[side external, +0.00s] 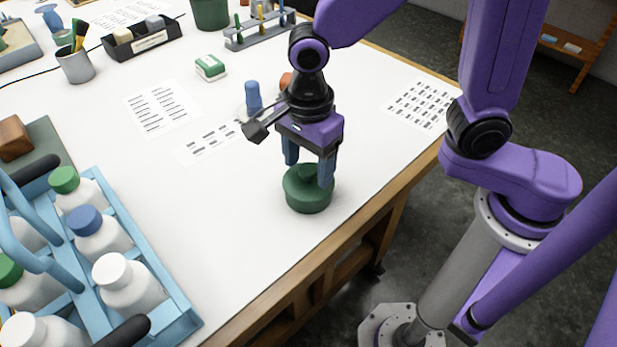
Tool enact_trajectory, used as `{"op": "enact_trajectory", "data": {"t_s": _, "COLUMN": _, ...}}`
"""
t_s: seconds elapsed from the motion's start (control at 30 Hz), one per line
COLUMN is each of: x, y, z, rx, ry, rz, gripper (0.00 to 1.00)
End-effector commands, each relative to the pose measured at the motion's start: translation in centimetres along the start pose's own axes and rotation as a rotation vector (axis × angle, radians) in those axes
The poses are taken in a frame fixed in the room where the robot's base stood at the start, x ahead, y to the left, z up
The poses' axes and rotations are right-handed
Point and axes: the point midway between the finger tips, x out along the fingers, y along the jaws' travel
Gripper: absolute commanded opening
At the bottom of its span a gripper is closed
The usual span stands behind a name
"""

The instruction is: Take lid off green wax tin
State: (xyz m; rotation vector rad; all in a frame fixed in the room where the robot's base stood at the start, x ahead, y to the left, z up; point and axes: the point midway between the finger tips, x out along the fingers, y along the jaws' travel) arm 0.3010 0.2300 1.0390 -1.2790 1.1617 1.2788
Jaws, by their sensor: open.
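The green wax tin (307,199) is a short round dark green tin near the table's front edge, in the middle of the side external view. Its lid (303,181) is on top, with a small raised knob partly behind a finger. My gripper (308,171) points down just above the tin, open, with its blue-grey fingers on either side of the knob. The right finger overlaps the lid's right part in the picture. I cannot tell whether either finger touches the lid.
A light blue crate (173,318) of white bottles stands at the front left. Behind my gripper are a blue-handled stamp (253,97) and a reddish object (286,81). A green-and-white box (210,67) lies farther back. The white table (235,235) is clear left of the tin.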

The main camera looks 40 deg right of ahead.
Motion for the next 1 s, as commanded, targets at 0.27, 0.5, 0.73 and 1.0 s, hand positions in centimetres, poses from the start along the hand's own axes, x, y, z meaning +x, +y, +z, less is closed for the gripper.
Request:
{"op": "enact_trajectory", "data": {"t_s": 0.27, "x": 0.0, "y": 0.0, "z": 0.0, "rx": 0.000, "ry": 0.000, "rz": 0.000, "gripper": 0.20}}
{"op": "enact_trajectory", "data": {"t_s": 0.5, "x": -0.1, "y": 0.0, "z": 0.0, "rx": -0.001, "ry": 0.000, "rz": 0.000, "gripper": 0.05}}
{"op": "enact_trajectory", "data": {"t_s": 0.73, "x": -0.2, "y": 0.0, "z": 0.0, "rx": -0.001, "ry": 0.000, "rz": 0.000, "gripper": 0.05}}
{"op": "enact_trajectory", "data": {"t_s": 1.0, "x": -2.6, "y": -0.1, "z": 0.1, "rx": 0.000, "ry": -0.004, "rz": -0.004, "gripper": 0.05}}
